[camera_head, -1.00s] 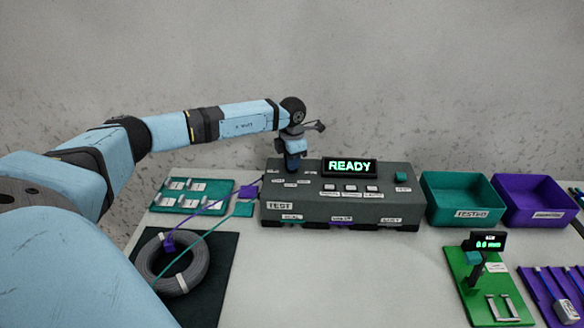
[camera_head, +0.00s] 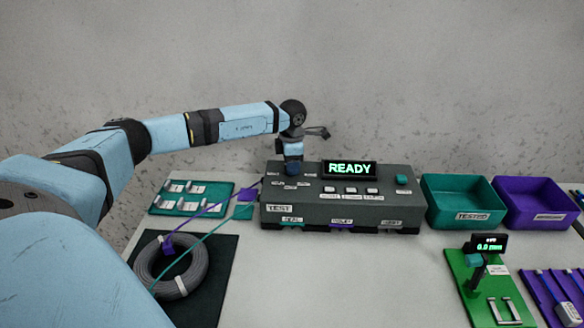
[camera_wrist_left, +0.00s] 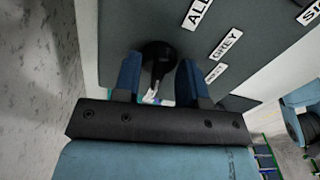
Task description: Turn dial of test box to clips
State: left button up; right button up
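The grey test box (camera_head: 340,212) stands at the back of the table, its display (camera_head: 349,169) reading READY. My left gripper (camera_head: 291,170) points down at the box's back left corner. In the left wrist view, the black dial (camera_wrist_left: 158,58) sits between the two blue fingers of my left gripper (camera_wrist_left: 160,75). The fingers are apart, one on each side of the dial, and appear not to press on it. A white mark shows near its lower edge. Labels beside it include ALL and GREY; a third is too small to read. My right gripper is out of view.
Right of the box are a teal bin (camera_head: 461,202) and a purple bin (camera_head: 536,204). A green gauge stand (camera_head: 483,288) is at front right. A cable coil (camera_head: 172,266) lies on a dark mat at left, below a teal clip board (camera_head: 190,198). The table's front middle is clear.

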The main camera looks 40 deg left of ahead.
pick_arm(q)
jog(key=shift+r+p, duration=0.4)
jog(key=shift+r, duration=0.1)
notch_tip(320, 180, up, 6)
jog(key=p, duration=0.4)
jog(key=shift+r, duration=0.1)
jog(key=shift+a, duration=0.1)
